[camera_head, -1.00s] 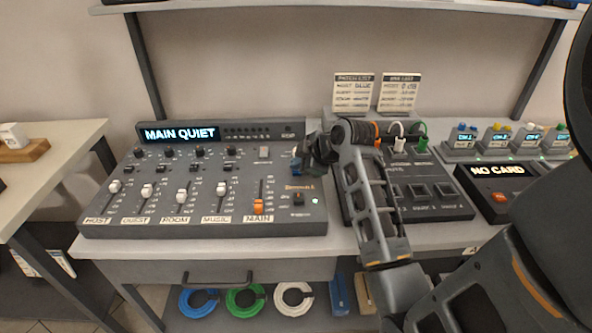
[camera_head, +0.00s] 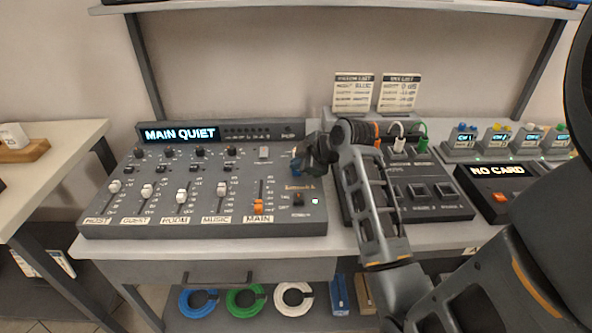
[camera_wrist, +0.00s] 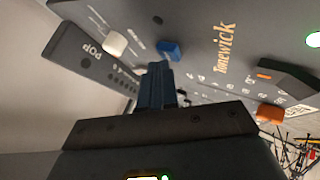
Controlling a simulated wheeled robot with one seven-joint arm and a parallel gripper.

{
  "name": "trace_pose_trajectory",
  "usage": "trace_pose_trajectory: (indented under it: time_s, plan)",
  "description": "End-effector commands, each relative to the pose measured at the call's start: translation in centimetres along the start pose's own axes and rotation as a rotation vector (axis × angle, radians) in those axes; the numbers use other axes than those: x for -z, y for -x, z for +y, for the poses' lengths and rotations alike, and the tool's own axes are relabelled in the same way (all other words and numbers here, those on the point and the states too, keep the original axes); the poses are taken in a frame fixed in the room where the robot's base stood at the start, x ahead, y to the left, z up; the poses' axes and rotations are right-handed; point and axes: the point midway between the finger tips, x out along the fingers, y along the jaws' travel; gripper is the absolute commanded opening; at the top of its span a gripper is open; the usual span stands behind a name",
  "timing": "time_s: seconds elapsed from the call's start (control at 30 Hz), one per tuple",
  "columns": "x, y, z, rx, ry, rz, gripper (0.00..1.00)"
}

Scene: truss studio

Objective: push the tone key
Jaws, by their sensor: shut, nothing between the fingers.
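The mixer (camera_head: 140,222) stands on the bench, its display reading MAIN QUIET. No tone label is readable. A pale square key (camera_head: 264,152) sits at its upper right; it also shows in the wrist view (camera_wrist: 115,43). A blue key or cap (camera_wrist: 168,50) lies just past my fingertips in the wrist view; I cannot tell whether they touch. In the head view my gripper (camera_head: 301,163) is over the mixer's upper right corner and hides part of the panel. My gripper (camera_wrist: 156,70) is shut and empty, pointing at the panel.
Faders and an orange main fader (camera_head: 259,206) lie left of my gripper. A small switch (camera_head: 298,199) and an indicator light (camera_head: 315,201) are below it. A second dark unit (camera_head: 440,207) with cables stands right, beside a NO CARD box (camera_head: 497,171).

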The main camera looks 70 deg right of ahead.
Motion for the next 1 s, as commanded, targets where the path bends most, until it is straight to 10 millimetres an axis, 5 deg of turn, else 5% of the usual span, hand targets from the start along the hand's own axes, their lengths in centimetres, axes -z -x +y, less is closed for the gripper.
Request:
trace_pose_trajectory:
  time_s: [1.0]
  plan:
    - [-0.52,-0.66,-0.54,0.002,-0.001,-0.001,0.0]
